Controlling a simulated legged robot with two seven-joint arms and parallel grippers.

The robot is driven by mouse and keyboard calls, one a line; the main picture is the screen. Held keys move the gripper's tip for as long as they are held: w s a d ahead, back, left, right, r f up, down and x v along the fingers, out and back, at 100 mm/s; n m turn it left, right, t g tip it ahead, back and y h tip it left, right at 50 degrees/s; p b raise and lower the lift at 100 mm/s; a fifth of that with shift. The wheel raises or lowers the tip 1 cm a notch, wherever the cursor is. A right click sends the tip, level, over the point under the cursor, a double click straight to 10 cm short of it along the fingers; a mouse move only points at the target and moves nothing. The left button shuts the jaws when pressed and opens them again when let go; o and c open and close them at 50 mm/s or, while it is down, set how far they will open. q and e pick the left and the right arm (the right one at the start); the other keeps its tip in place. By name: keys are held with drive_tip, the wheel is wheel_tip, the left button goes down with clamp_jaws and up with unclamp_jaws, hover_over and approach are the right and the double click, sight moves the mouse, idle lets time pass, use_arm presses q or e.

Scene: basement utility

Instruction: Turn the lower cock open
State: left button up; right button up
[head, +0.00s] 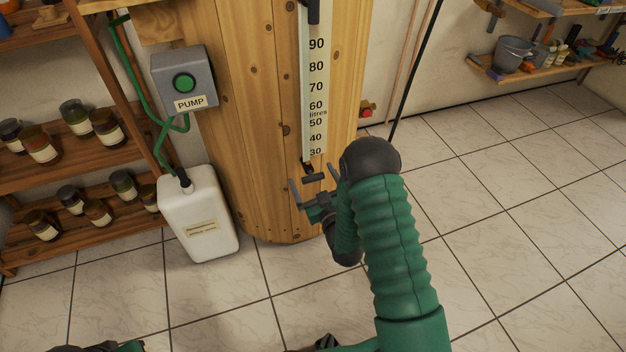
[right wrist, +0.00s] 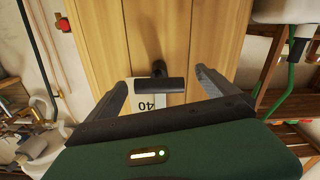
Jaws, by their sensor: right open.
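The lower cock (head: 313,178) is a small black T-shaped handle at the bottom of the gauge on the wooden barrel. Its bar lies crosswise in the head view. In the right wrist view, the cock's bar (right wrist: 160,85) lies crosswise between the two fingers. My right gripper (head: 314,184) is open, with one finger on each side of the handle. The right wrist view also shows these open fingers (right wrist: 162,90); I see no clear contact with the bar. My left gripper cannot be made out at the head view's bottom edge.
The gauge scale (head: 316,85) runs up the barrel (head: 250,130) to another black handle (head: 313,10) at the top. The pump box (head: 184,80) and white canister (head: 198,215) are on the left, by jar shelves (head: 75,150). Tiled floor is clear at right.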

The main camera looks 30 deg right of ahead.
drive_tip(key=shift+d, duration=0.15)
drive_tip(key=c, duration=1.3)
drive_tip(key=shift+c, duration=0.2)
drive_tip(key=n+p, duration=0.1)
drive_tip(key=n, duration=0.3)
drive_tip(key=shift+n+p, duration=0.3)
drive_tip(key=shift+n, duration=0.1)
drive_tip(key=n, duration=0.1)
drive_tip(key=n+p, duration=0.1)
drive_tip(key=n, duration=0.2)
drive_tip(key=shift+a+n, duration=0.25)
drive_tip(key=shift+n, duration=0.05)
drive_tip(key=n+p, duration=0.2)
drive_tip(key=n, duration=0.2)
drive_tip(key=shift+f, duration=0.1)
drive_tip(key=shift+a+f+n+p, duration=0.15)
drive_tip(key=shift+n+p, duration=0.35)
drive_tip(key=shift+n, duration=1.7)
drive_tip(key=shift+s, duration=0.1)
